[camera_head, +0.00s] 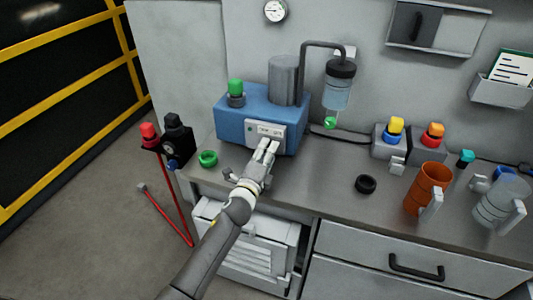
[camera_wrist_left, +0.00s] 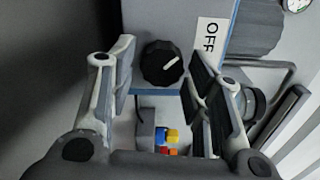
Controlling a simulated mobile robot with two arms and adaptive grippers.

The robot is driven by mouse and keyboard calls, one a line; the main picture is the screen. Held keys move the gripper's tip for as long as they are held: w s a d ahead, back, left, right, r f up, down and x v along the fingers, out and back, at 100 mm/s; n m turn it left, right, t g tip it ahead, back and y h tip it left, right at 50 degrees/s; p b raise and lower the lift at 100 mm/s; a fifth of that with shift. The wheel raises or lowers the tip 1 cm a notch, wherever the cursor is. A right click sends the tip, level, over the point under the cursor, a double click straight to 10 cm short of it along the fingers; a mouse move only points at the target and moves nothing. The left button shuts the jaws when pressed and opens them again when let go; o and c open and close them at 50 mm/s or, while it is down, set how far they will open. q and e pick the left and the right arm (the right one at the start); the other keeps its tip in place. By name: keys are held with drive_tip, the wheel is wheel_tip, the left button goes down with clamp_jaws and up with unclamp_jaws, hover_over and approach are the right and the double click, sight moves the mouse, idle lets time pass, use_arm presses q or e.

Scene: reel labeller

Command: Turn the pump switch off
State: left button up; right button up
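The blue pump unit (camera_head: 235,122) stands on the bench with a light label panel (camera_head: 265,129) on its front. My left gripper (camera_head: 267,147) is at that front panel, fingers pointing at it. In the left wrist view, a round black switch knob (camera_wrist_left: 161,63) with a white pointer mark sits between the two open fingers, with a gap visible on each side. The mark points towards the upper right, roughly to the side of the white OFF label (camera_wrist_left: 210,38). In the head view, the gripper hides the knob. My right gripper is not in view.
A green ring (camera_head: 208,158) lies left of the pump and a black ring (camera_head: 365,184) to the right. An orange jug (camera_head: 428,189) and a grey jug (camera_head: 502,201) stand further right. Boxes with yellow (camera_head: 397,125) and red (camera_head: 433,134) tops sit near the wall.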

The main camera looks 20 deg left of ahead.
use_arm(q)
drive_tip(key=shift+o, duration=0.4)
drive_tip(key=shift+s, duration=0.15)
drive_tip(key=s, duration=1.1)
drive_tip(key=shift+s+a, duration=0.2)
drive_tip(key=shift+s, duration=0.15)
